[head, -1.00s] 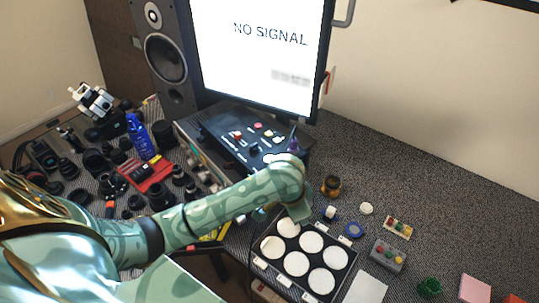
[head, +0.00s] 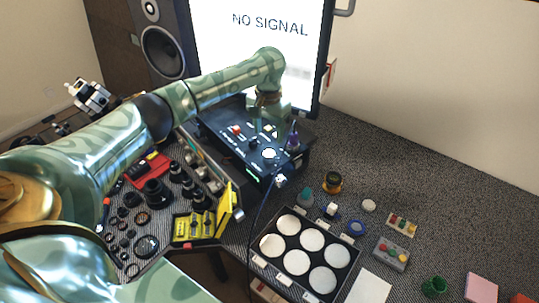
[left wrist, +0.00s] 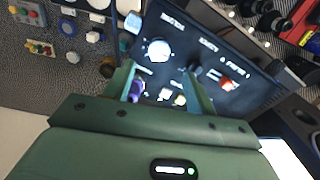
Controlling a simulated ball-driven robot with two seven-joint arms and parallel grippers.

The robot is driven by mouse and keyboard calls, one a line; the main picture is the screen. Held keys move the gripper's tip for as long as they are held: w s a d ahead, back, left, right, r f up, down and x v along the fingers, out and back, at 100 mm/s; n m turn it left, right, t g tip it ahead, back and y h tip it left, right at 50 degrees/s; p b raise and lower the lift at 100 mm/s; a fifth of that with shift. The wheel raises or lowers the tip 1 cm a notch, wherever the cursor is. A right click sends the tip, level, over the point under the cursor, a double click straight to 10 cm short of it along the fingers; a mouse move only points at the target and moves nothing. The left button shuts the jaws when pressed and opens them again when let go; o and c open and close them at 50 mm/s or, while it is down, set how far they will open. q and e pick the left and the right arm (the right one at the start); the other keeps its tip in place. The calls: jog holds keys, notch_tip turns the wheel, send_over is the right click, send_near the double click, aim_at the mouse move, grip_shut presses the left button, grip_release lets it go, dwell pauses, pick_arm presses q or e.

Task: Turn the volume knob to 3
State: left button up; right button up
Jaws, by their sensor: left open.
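A black control box (head: 290,164) sits in front of the monitor. A round pale knob (head: 269,153) is on its top panel; it also shows in the left wrist view (left wrist: 158,49) with marks around it. The labels are too blurred to read, so I cannot tell its setting or be sure it is the volume knob. My left gripper (head: 268,127) is above the panel, pointing down. In the left wrist view, its two fingers (left wrist: 160,84) are apart with nothing held, and the pale knob lies beyond them, not between them. My right gripper is not in view.
A dark knob (left wrist: 193,68) and a red-orange control (left wrist: 229,84) share the panel. A purple item (head: 292,140) stands at its right edge. The monitor (head: 255,40) rises close behind. A black tray (head: 308,290) with several white discs lies in front. Lens parts crowd the left.

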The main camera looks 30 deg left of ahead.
aim_at(269, 153)
pick_arm(q)
notch_tip(269, 153, down, 8)
jog(key=b, duration=0.2)
jog(key=shift+b, duration=0.35)
